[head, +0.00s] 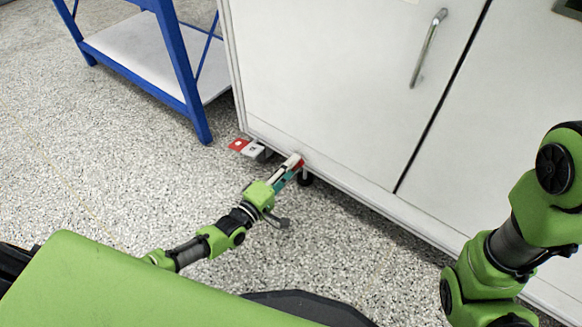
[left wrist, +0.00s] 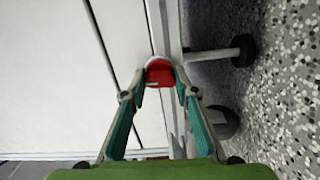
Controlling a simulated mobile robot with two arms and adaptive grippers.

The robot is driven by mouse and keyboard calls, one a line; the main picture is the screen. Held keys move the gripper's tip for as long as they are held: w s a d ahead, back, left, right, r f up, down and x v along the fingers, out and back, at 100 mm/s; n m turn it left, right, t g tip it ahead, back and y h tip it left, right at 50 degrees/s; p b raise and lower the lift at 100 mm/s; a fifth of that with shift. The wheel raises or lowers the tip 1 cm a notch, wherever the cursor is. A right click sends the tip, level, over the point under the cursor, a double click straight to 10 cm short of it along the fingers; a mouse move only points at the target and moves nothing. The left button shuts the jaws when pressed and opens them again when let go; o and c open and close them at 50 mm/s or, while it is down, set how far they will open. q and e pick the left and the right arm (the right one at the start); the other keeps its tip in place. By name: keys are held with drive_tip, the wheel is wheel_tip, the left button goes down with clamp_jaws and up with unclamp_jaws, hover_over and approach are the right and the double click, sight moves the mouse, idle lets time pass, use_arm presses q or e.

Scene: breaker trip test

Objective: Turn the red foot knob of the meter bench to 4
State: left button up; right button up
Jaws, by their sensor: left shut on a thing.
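The red foot knob (left wrist: 160,72) sits low on the meter bench's edge in the left wrist view, and a pale mark shows on it. My left gripper (left wrist: 161,88) is shut on it, with one finger on each side. In the head view my left gripper (head: 292,168) reaches to the bottom edge of the white meter bench (head: 330,80), and a small red part of the knob (head: 299,165) shows at its tips. No scale numbers can be read, so the knob's setting cannot be told. My right gripper is not in view.
A blue-framed shelf (head: 180,70) stands at the left. A bench foot (left wrist: 243,50) shows in the left wrist view. The speckled floor in front is clear.

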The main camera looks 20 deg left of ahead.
use_arm(q)
drive_tip(key=o, duration=1.1)
drive_tip(key=shift+s, duration=0.1)
drive_tip(key=v, duration=1.2)
